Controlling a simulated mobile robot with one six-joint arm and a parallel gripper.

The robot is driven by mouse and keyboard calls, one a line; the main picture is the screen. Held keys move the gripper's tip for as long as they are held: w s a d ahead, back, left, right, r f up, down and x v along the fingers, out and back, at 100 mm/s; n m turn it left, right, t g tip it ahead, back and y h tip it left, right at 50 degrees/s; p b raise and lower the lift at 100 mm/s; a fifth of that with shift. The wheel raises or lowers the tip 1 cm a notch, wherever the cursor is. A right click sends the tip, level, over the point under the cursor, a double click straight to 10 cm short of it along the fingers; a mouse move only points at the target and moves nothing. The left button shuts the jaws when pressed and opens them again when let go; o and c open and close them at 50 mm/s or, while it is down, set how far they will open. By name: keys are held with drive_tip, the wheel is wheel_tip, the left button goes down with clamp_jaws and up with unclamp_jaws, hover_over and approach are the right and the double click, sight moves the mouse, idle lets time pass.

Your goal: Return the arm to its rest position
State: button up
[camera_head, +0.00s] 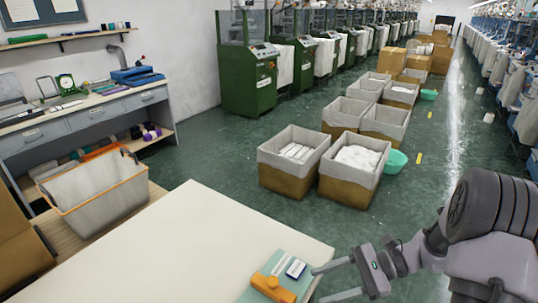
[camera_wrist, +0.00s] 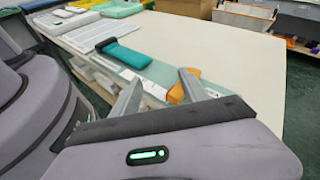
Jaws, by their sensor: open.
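My arm reaches in from the right side of the head view. My gripper (camera_head: 335,280) is open and empty, its two fingers spread by the right edge of the cream table (camera_head: 170,250). It also shows in the wrist view (camera_wrist: 158,90). An orange-yellow block (camera_head: 272,287) lies on a pale green mat (camera_head: 262,262) at the table's edge, to the left of the fingers. In the wrist view the orange piece (camera_wrist: 185,88) shows partly behind one finger. I cannot tell the gap between finger and piece.
A teal item (camera_wrist: 123,53) and white sheets lie further along the table in the wrist view. Crates (camera_head: 294,160) with pale contents stand on the floor beyond the table. A white bin (camera_head: 95,195) stands at the left. Green floor between table and crates is clear.

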drive_tip(key=s+a+r+n+t+h, duration=0.3)
drive_tip(key=s+r+n+h, duration=0.2)
drive_tip(key=s+r+h, duration=0.1)
drive_tip(key=s+a+r+n+t+h, duration=0.3)
drive_tip(key=s+r+n+h, duration=0.3)
drive_tip(key=s+r, duration=0.1)
drive_tip(key=shift+s+a+r, duration=0.2)
drive_tip(key=shift+s+r, duration=0.2)
drive_tip(key=shift+r, duration=0.5)
